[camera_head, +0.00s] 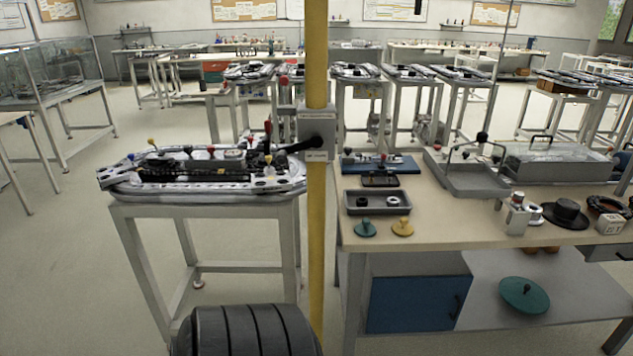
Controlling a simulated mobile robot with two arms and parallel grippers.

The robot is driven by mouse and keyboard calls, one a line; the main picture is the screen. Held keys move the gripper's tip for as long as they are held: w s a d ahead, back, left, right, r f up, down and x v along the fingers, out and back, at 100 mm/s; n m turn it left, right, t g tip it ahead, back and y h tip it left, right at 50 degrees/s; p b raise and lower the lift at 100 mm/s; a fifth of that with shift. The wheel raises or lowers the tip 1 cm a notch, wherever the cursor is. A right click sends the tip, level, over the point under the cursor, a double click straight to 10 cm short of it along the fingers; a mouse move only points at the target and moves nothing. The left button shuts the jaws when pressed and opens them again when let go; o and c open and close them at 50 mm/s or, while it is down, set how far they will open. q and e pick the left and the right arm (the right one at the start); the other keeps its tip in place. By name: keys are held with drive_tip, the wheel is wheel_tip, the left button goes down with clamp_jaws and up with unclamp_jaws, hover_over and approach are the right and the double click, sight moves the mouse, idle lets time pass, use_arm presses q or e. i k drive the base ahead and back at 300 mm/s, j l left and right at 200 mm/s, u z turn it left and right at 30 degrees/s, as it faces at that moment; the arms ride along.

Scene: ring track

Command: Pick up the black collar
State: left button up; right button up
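A small black ring (363,202), which looks like the black collar, lies in the left half of a shallow grey tray (378,211) on the right-hand table. A pale ring (393,201) with a dark centre lies beside it in the same tray, apart from it. Neither of my grippers is in view. Nothing covers the black ring.
A yellow post (317,230) with a grey lever box (317,128) stands left of the table (450,232). A green knobbed disc (365,229) and a yellow one (403,227) lie before the tray. A ring track (205,187) stands left on its own stand.

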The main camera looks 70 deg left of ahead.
sight(361, 200)
drive_tip(key=u, duration=1.9)
